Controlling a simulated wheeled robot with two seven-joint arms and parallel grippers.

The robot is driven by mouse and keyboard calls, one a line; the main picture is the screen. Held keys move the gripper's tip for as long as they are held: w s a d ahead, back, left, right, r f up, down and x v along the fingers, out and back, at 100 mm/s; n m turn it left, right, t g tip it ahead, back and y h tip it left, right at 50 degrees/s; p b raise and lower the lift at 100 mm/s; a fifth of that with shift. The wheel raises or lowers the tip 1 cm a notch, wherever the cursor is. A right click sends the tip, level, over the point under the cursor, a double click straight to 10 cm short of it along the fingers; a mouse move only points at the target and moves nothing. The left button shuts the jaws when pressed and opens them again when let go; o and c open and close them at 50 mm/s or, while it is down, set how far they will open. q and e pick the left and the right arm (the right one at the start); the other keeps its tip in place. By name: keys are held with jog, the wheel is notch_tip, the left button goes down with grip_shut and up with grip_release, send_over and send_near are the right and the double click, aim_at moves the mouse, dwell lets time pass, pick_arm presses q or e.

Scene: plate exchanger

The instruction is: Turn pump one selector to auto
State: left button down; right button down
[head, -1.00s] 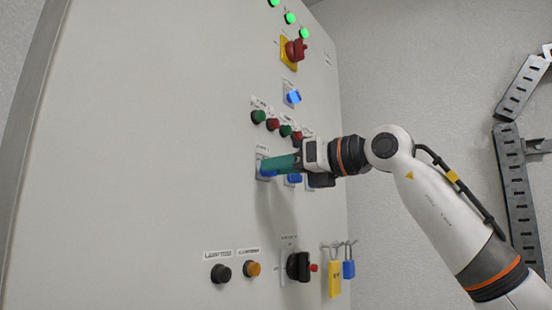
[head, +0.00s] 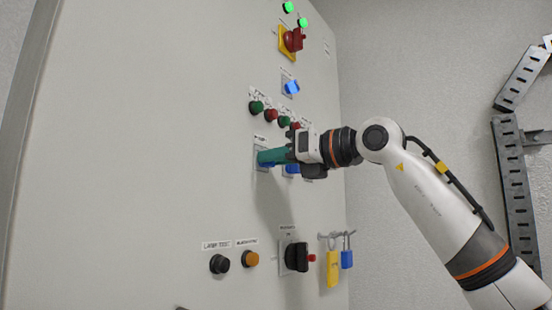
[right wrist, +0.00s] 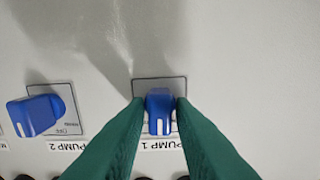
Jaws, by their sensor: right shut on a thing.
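The pump one selector is a blue knob (right wrist: 160,112) on a square plate labelled "PUMP 1", which appears upside down in the right wrist view. My right gripper (right wrist: 160,108) has its green fingers on both sides of this knob and is shut on it. In the head view the right gripper (head: 266,157) reaches the panel from the right, and its fingers cover most of the knob. The knob's white mark points toward the label side in the wrist view. My left gripper is not in view.
The pump two knob (right wrist: 36,113) sits beside it, turned at an angle. Red and green buttons (head: 271,115) are just above my fingers. A black rotary switch (head: 297,257) and padlocks (head: 334,268) are below.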

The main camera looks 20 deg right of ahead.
jog(key=shift+d+m+b, duration=0.1)
jog(key=shift+m+b, duration=1.1)
jog(key=shift+m, duration=3)
jog(key=c, duration=1.4)
grip_release()
jog(key=shift+c, duration=0.2)
jog(key=shift+d+f, duration=0.1)
jog(key=shift+d, duration=0.05)
